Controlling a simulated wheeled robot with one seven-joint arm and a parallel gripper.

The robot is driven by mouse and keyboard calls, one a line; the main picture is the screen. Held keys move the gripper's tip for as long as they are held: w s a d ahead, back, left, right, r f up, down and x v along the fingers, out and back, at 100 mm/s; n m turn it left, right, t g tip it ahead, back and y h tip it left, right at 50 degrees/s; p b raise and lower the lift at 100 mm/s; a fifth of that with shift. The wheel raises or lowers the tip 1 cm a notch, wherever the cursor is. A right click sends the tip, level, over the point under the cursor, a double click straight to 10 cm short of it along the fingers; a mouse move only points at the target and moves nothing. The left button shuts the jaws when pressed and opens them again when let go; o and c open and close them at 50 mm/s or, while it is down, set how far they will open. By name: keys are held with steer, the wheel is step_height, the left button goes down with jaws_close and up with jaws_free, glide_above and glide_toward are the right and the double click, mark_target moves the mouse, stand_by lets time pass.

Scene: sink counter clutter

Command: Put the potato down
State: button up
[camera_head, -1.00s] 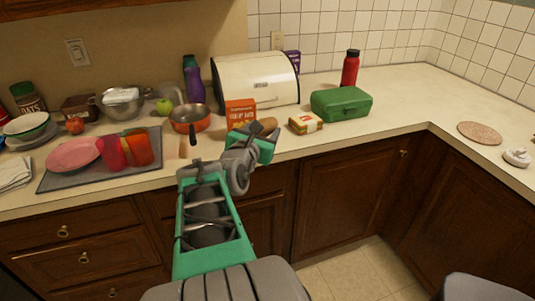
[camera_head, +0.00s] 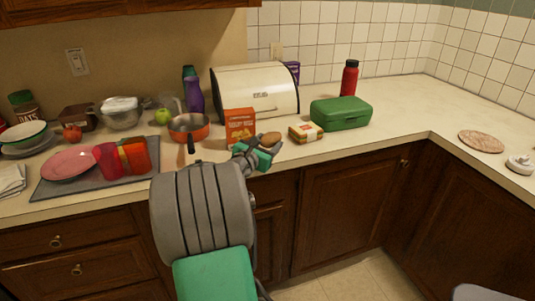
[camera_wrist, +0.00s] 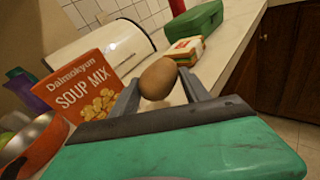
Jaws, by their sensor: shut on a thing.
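The brown potato (camera_head: 270,138) is held between the fingertips of my gripper (camera_head: 262,148), near the front edge of the counter. In the wrist view the potato (camera_wrist: 158,79) sits between the two grey fingers, which touch it on both sides. The counter (camera_head: 388,120) lies beneath and behind it. Whether the potato touches the counter surface I cannot tell.
An orange soup mix box (camera_head: 239,127) stands just left of the potato. A wrapped sandwich (camera_head: 306,132) and a green lunch box (camera_head: 341,113) are to the right. A pan (camera_head: 189,127) is farther left.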

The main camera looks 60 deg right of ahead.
step_height(320, 180, down, 3)
steer(key=shift+w+f, duration=0.1)
steer(key=shift+f, duration=0.2)
steer(key=o, duration=1.5)
steer(key=shift+o, duration=0.2)
steer(key=shift+r, duration=0.1)
